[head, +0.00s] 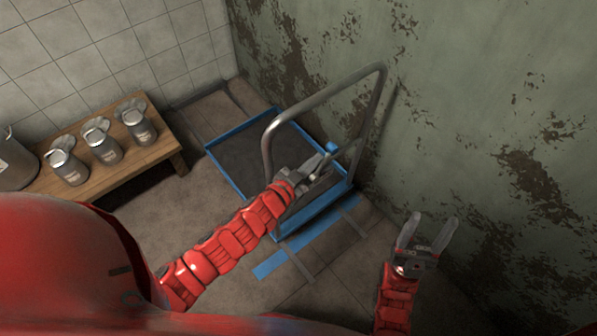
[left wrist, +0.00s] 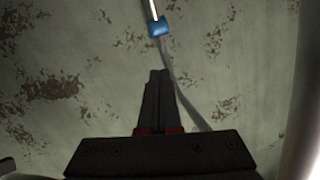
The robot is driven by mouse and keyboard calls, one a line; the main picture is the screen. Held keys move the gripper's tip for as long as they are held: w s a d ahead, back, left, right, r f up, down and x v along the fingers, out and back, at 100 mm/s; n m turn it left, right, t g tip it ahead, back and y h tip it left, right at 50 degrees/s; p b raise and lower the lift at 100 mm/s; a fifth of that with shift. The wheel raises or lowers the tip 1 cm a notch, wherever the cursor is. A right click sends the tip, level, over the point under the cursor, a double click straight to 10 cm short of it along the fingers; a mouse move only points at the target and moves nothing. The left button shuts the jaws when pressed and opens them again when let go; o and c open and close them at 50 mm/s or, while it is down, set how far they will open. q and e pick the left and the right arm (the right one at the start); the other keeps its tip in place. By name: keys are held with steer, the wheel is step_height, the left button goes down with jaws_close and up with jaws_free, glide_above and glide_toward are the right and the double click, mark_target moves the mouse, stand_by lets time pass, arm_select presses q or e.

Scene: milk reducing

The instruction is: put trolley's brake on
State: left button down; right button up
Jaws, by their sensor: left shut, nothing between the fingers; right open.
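The trolley (head: 222,139) is a low platform with a blue rim, a dark deck and a tall bent metal handle (head: 325,93). It stands in the corner by the green wall. A thin metal lever with a blue end (head: 331,147) shows at the handle side; it also shows at the top of the left wrist view (left wrist: 158,27). My left gripper (head: 318,166) is shut and empty, close to this lever. In the left wrist view its fingertips (left wrist: 158,74) are a little below the blue end, apparently apart from it. My right gripper (head: 431,222) is open and empty, to the right of the trolley.
A wooden bench (head: 163,148) with several metal milk cans (head: 104,146) stands at the left. The peeling green wall (head: 480,110) is close behind the trolley. Blue tape (head: 270,265) marks the floor in front. Floor between bench and trolley is clear.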

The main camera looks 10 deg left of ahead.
arm_select(q)
steer(key=v, duration=0.5)
steer(key=shift+s+f+p, duration=0.2)
steer(key=shift+s+p, duration=0.1)
steer(key=shift+s, duration=0.05)
